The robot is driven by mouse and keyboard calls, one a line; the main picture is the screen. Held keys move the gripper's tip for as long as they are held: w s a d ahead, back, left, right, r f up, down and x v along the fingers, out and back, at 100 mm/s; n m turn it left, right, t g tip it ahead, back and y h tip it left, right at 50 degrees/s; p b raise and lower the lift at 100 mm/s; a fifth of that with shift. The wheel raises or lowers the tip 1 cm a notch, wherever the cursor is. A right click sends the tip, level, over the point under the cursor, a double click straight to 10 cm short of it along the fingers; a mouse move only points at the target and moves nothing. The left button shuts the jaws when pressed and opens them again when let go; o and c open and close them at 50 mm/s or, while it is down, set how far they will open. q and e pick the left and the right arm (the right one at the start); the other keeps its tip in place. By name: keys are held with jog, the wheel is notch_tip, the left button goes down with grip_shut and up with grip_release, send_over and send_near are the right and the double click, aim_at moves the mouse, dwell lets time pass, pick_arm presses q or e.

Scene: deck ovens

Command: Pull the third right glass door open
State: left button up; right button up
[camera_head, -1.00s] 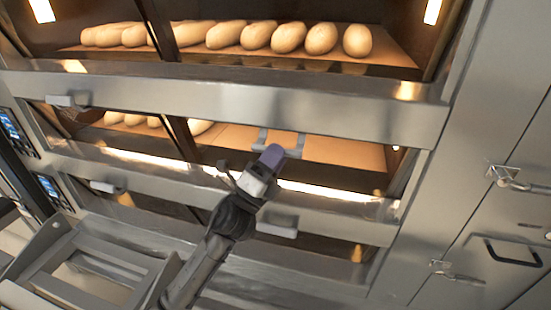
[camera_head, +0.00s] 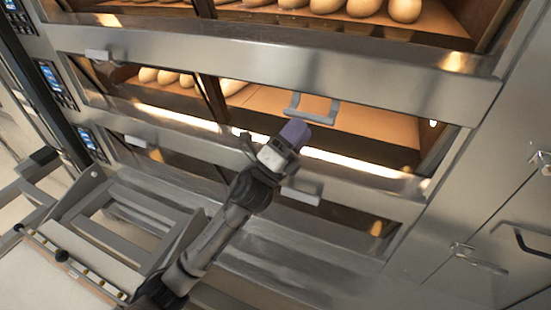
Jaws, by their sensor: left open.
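My left gripper (camera_head: 276,146), with a purple-grey fingertip, is in front of the right side of the ovens, and its jaws are open and empty. The right glass door of the middle visible deck (camera_head: 370,132) has a U-shaped handle (camera_head: 313,108) just above my fingertip; I cannot tell whether they touch. The lower right glass door (camera_head: 345,215) has a grey handle (camera_head: 300,194) just below my gripper. My arm covers part of the lower doors. Both right doors look shut. My right gripper is not in view.
Bread loaves (camera_head: 364,7) lie in the top visible deck. Left doors have handles (camera_head: 97,54) (camera_head: 135,141). Control panels (camera_head: 50,75) line the left edge. A metal rack frame (camera_head: 125,215) stands at lower left. Steel cabinet doors with a latch (camera_head: 460,250) are at right.

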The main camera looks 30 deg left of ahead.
pick_arm(q)
jog(key=v, duration=1.1)
dwell(0.3)
